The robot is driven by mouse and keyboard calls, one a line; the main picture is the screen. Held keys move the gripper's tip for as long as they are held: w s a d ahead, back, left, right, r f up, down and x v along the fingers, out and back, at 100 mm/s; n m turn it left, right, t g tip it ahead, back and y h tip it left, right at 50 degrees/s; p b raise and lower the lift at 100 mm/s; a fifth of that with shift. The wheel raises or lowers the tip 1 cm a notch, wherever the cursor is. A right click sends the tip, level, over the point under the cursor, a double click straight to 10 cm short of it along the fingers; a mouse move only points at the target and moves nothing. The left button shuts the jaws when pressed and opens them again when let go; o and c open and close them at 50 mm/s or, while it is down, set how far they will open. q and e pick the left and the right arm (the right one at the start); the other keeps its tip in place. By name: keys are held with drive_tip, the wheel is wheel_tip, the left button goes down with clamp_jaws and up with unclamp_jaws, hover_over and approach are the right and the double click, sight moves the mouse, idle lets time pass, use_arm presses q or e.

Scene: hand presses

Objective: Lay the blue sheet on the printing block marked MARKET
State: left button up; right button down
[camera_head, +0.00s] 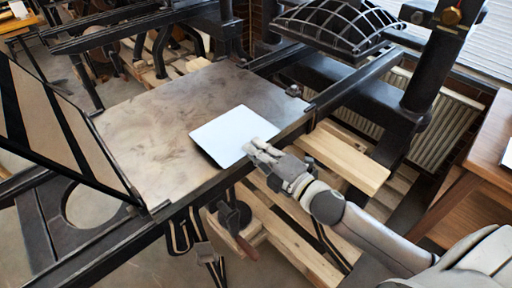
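A pale bluish-white square sheet (231,135) lies flat over the right front part of the press's metal bed. A thin dark edge shows under its lower left side; I cannot tell whether this is a block or a shadow. No MARKET lettering is readable, and no separate printing block shows. My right gripper (257,150) is at the sheet's right front corner, with its fingertips overlapping the edge. I cannot tell whether the fingers are closed on it. My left gripper is out of view.
The stained metal bed (150,120) is bare left of and behind the sheet. A hinged, striped frame (65,125) stands tilted at the left. A black curved press part (335,25) and an upright column stand behind right. A wooden table (485,165) is at the right.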

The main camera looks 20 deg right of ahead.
idle(0.4)
drive_tip(key=c, duration=1.6)
unclamp_jaws()
drive_tip(key=shift+o, duration=0.8)
drive_tip(key=shift+f, duration=0.15)
drive_tip(key=shift+s, duration=0.1)
drive_tip(key=shift+v, duration=2.95)
